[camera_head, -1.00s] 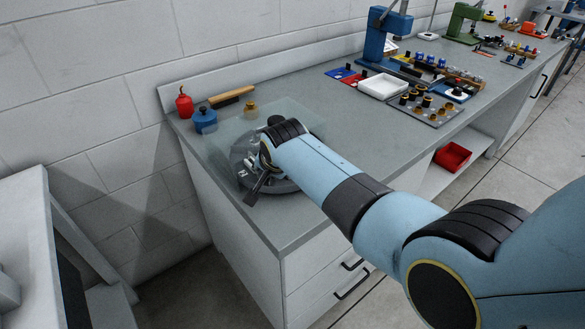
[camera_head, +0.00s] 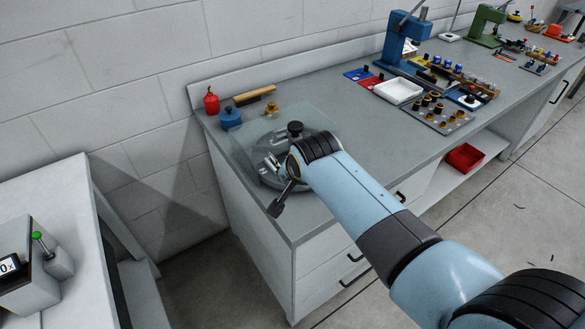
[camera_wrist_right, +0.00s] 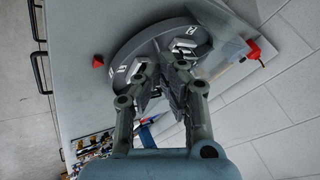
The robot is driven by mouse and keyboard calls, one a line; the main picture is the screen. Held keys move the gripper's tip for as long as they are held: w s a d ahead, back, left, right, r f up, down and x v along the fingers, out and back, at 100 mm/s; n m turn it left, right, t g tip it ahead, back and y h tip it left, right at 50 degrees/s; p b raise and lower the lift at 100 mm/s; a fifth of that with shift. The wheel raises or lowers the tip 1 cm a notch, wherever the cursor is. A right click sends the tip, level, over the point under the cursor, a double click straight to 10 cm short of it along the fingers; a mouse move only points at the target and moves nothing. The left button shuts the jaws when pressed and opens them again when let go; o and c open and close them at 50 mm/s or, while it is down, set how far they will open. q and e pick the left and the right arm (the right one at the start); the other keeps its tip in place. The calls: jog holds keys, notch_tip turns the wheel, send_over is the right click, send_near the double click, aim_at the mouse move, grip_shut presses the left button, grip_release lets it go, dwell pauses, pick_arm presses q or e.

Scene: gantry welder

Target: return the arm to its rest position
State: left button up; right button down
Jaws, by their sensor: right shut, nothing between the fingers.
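My right arm reaches in from the lower right in the head view. Its right gripper (camera_head: 283,197) hangs by the near edge of a round dark grey fixture (camera_head: 262,164) at the left end of the bench, partly hidden by the arm. In the right wrist view the right gripper (camera_wrist_right: 171,68) has its fingers together with nothing between them, in front of the fixture (camera_wrist_right: 125,50). I cannot tell whether it touches the fixture. My left gripper is not in view.
A clear panel (camera_head: 246,140) stands at the fixture. A red can (camera_head: 211,102), blue pot (camera_head: 229,118) and wood-handled brush (camera_head: 255,95) are behind it. The bench (camera_head: 330,100) has a bare middle; a blue press (camera_head: 400,40) and white tray (camera_head: 397,91) stand farther right.

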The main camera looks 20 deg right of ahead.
jog(key=s+d+r+n+g, duration=0.1)
jog(key=s+d+r+n, duration=0.3)
jog(key=s, duration=0.6)
jog(key=s+d+r+n+g, duration=0.1)
jog(key=s+d+r+n, duration=0.15)
jog(key=s+r, duration=0.6)
jog(key=s+d+r+n+g, duration=0.2)
jog(key=s+n, duration=0.2)
jog(key=s, duration=0.9)
notch_tip(320, 180, down, 39)
jog(key=s+d+g+b, duration=0.1)
jog(key=d+b, duration=0.2)
jog(key=b, duration=1)
pick_arm(q)
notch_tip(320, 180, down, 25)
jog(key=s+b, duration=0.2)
jog(key=b, duration=0.9)
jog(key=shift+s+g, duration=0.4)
pick_arm(e)
jog(key=s+f, duration=0.9)
jog(key=f, duration=0.5)
jog(key=s+f+g, duration=0.1)
jog(key=s+f, duration=0.9)
jog(key=f, duration=0.4)
jog(key=shift+d+f+g, duration=0.15)
jog(key=shift+d+g, duration=0.15)
jog(key=shift+d, duration=0.05)
